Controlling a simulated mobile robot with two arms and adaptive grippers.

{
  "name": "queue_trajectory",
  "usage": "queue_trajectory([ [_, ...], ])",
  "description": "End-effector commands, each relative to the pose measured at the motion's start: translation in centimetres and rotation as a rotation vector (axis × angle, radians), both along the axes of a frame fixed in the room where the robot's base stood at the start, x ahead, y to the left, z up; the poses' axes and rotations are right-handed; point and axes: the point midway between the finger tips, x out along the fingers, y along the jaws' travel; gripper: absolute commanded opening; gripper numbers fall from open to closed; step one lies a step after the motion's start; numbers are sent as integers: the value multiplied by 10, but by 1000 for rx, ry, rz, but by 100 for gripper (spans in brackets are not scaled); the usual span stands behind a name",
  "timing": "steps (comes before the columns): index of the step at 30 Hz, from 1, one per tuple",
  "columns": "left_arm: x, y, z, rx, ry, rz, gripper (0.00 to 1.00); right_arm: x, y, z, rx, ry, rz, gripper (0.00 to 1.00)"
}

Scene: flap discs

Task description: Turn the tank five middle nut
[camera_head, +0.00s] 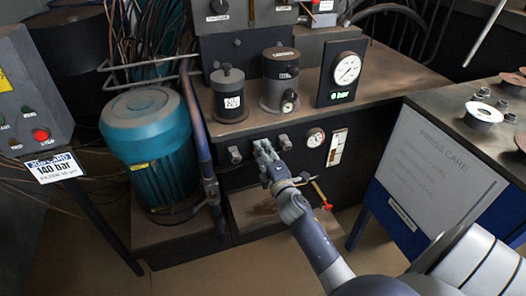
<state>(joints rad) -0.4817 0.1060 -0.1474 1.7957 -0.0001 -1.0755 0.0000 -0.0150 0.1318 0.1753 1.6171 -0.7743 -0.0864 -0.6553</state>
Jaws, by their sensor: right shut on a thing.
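The dark front panel (222,182) of the hydraulic bench carries a row of metal nuts. A left nut (234,154) and a right nut (285,142) show on either side of my right gripper (263,150). My right gripper reaches in from the lower right and is shut on the middle nut between them. The gripper's fingers hide most or all of that nut, so its turn angle cannot be told. No label reading tank five can be made out. My left gripper is not in view.
A round gauge (315,138) sits right of the nuts. A red-tipped lever (322,194) is below, close to my right arm. A teal motor (150,140) stands left, past a pipe (196,120). A side table (470,125) with discs is at right.

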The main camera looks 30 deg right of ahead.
Motion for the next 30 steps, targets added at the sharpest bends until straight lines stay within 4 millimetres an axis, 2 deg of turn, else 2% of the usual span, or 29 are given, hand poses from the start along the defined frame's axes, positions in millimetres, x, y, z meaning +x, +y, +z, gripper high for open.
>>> queue_trajectory([
  [6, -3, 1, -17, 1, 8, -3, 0, 0, 0, -1, 165, -37, -1, 3],
  [15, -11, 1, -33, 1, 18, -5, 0, 0, 0, -1, 302, -70, -2, 3],
  [30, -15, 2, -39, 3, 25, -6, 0, 0, 0, -2, 348, -81, -1, 3],
])
